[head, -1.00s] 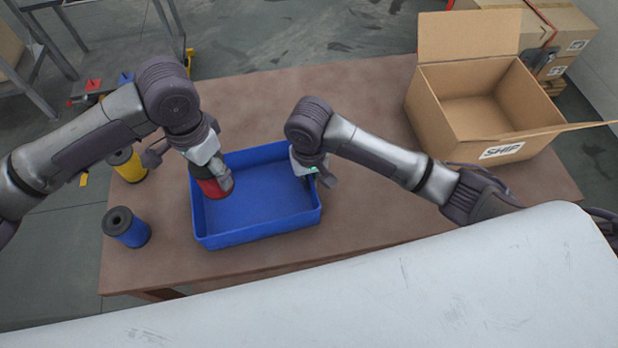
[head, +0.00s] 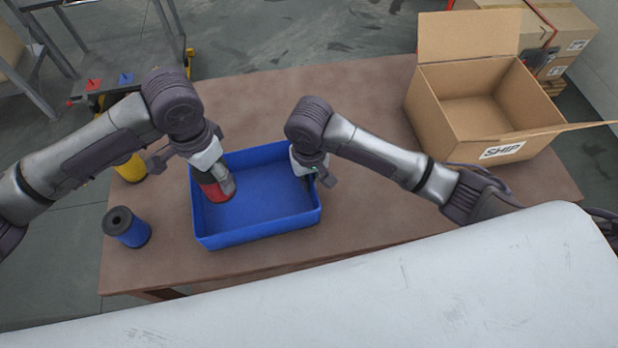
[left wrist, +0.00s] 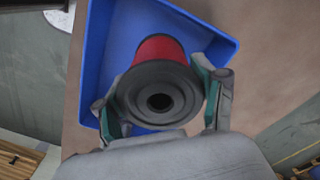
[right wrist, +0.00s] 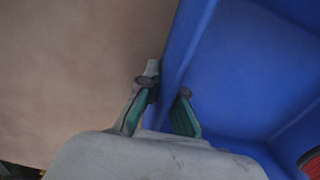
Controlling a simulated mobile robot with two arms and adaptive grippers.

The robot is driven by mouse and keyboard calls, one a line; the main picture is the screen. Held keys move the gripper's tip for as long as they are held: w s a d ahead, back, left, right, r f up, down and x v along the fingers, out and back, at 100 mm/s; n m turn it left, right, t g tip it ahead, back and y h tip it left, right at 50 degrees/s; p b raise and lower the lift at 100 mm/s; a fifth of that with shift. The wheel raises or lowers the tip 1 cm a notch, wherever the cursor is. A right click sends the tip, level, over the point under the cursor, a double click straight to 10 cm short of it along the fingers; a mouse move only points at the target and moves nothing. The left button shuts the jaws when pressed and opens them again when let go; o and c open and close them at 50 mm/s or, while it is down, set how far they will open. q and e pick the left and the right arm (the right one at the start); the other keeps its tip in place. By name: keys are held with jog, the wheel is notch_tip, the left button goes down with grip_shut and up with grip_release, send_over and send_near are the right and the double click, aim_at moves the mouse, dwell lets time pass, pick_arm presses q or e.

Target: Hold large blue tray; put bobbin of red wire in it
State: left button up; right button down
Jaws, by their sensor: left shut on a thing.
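The large blue tray (head: 262,236) lies on the brown table; its corner also shows in the left wrist view (left wrist: 98,50). My left gripper (head: 218,180) is shut on the bobbin of red wire (head: 211,192), with one finger on each side of its dark flange. The left wrist view shows the bobbin's red winding (left wrist: 158,50) over the tray's inside, near its left wall. My right gripper (head: 308,172) is at the tray's right wall. In the right wrist view its fingers (right wrist: 165,92) straddle the wall (right wrist: 178,45), one outside and one inside, and look shut on it.
A bobbin of blue wire (head: 127,227) stands left of the tray. A yellow bobbin (head: 131,168) stands behind it, partly hidden by my left arm. An open cardboard box (head: 487,105) marked SHIP stands at the table's right. The table's back middle (head: 330,95) is clear.

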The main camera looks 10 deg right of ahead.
pick_arm(q)
send_over(229, 205)
jog(key=shift+f, duration=3.7)
jog(key=o, duration=1.5)
jog(key=shift+o, duration=0.2)
notch_tip(229, 205, up, 12)
pick_arm(e)
jog(key=c, duration=1.2)
grip_release()
jog(key=shift+c, duration=0.2)
